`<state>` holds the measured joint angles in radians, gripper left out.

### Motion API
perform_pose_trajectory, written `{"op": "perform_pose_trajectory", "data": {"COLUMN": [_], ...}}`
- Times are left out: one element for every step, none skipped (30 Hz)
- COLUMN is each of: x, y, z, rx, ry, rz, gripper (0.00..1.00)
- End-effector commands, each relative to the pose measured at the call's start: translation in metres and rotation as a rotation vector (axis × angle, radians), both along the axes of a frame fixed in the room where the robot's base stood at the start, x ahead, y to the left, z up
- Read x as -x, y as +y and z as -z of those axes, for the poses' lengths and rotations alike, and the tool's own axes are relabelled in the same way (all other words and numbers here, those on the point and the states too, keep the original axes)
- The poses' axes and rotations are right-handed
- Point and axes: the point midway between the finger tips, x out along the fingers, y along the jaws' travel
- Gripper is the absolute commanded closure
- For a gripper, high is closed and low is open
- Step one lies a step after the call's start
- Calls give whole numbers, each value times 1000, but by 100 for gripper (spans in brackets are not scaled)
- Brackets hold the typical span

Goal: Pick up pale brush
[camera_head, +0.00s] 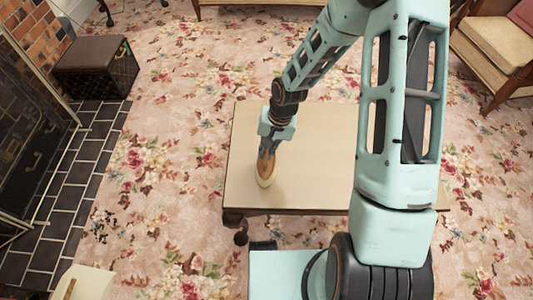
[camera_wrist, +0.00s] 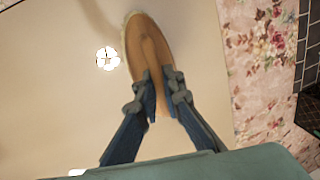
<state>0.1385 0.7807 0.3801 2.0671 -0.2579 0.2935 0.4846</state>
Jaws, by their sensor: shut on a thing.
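The pale brush (camera_head: 266,170) has a tan-brown wooden body with a cream edge of bristles at its near end. It is at the left part of the low table (camera_head: 316,150), over the table's top. My gripper (camera_head: 268,148) comes down on it from above. In the wrist view the brush (camera_wrist: 147,48) points up and away, and my gripper (camera_wrist: 160,90) has its two fingers shut around its narrow part. I cannot tell whether the brush touches the table or is slightly above it.
A brick fireplace (camera_head: 22,30) with a dark tiled hearth (camera_head: 75,175) is at the left. A dark box (camera_head: 97,68) stands by it. A cushioned chair (camera_head: 500,45) is at the top right. The table top around the brush is clear, with flowered carpet (camera_head: 170,150) around the table.

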Motion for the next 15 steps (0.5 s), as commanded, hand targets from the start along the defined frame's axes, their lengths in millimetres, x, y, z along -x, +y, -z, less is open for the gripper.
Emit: {"op": "perform_pose_trajectory", "data": {"x": [-1, -2, -2, -2, 0, 7, 11, 15, 21, 26, 31, 38, 43, 47, 56], "y": [0, 0, 0, 0, 0, -1, -1, -1, -2, -2, -3, -3, -3, -4, -5], "z": [-8, -12, -19, -24, -30, -35, -40, -45, -53, -59, -65, -74, -79, -85, -91], "rx": [0, -1, 0, 0, -1, 0, 0, 0, 0, 0, 2, 1, 0, 1, 1], "ry": [-3, -4, -5, -5, -4, -2, -3, -2, -4, -4, -5, -5, -4, -5, -3], "rz": [1, 1, 1, 1, 1, -1, -1, -2, 0, 1, 0, 1, 0, 0, 1], "gripper": [100, 100, 100, 100, 100, 100, 100, 100, 100, 100, 100, 100, 100, 100, 100]}}
